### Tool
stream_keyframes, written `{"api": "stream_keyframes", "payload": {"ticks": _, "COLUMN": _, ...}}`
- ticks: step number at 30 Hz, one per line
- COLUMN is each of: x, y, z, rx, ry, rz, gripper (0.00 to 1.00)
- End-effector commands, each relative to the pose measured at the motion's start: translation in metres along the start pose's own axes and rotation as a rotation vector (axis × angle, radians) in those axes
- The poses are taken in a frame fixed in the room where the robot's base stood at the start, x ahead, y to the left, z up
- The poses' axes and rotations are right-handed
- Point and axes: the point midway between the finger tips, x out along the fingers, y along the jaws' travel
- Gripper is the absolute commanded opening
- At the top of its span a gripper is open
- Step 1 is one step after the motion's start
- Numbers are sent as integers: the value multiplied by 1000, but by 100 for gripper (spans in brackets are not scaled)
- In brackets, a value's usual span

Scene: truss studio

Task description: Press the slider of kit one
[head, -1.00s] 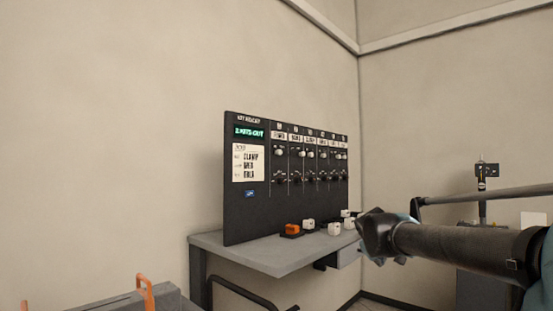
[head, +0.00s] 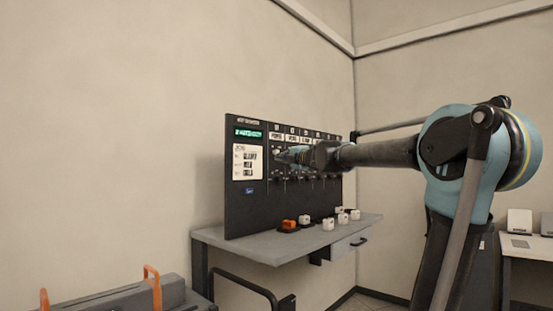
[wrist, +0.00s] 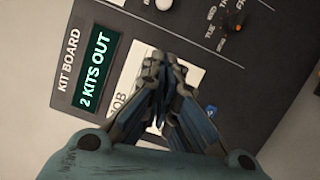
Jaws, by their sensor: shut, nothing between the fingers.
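The black kit board (head: 236,205) stands upright on a grey desk, with several labelled columns of controls. My gripper (head: 279,156) is shut and empty, in front of the leftmost column in the head view, and hides part of its upper control. A dark lower control (head: 279,180) of that column shows just below the gripper. In the wrist view my gripper (wrist: 160,68) lies over the white job card (wrist: 188,72). A pale round knob (wrist: 165,4) and a dark knob with an orange mark (wrist: 235,20) show beyond the fingertips. I cannot tell whether the fingertips touch the board.
The board's green display (wrist: 97,72) reads "2 KITS OUT". An orange block (head: 289,224) and several white blocks (head: 328,224) sit on the desk (head: 262,247) below my arm. A grey case with orange handles (head: 150,275) is at the lower left. The space left of the board is clear.

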Motion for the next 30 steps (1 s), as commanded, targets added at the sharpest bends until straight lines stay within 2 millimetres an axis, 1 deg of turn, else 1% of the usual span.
{"api": "stream_keyframes", "payload": {"ticks": 4, "x": 4, "y": 3, "z": -2, "rx": -39, "ry": 37, "rz": -2, "gripper": 0}}
{"api": "stream_keyframes", "payload": {"ticks": 13, "x": 0, "y": 1, "z": 9, "rx": -45, "ry": 27, "rz": -4, "gripper": 0}}
{"api": "stream_keyframes", "payload": {"ticks": 17, "x": 2, "y": 1, "z": 10, "rx": -45, "ry": 25, "rz": -5, "gripper": 0}}
{"api": "stream_keyframes", "payload": {"ticks": 20, "x": 10, "y": 1, "z": 10, "rx": -45, "ry": 25, "rz": -4, "gripper": 0}}
{"api": "stream_keyframes", "payload": {"ticks": 23, "x": 21, "y": 1, "z": 10, "rx": -45, "ry": 25, "rz": -4, "gripper": 0}}
{"api": "stream_keyframes", "payload": {"ticks": 30, "x": 57, "y": 2, "z": 9, "rx": -45, "ry": 25, "rz": -4, "gripper": 0}}
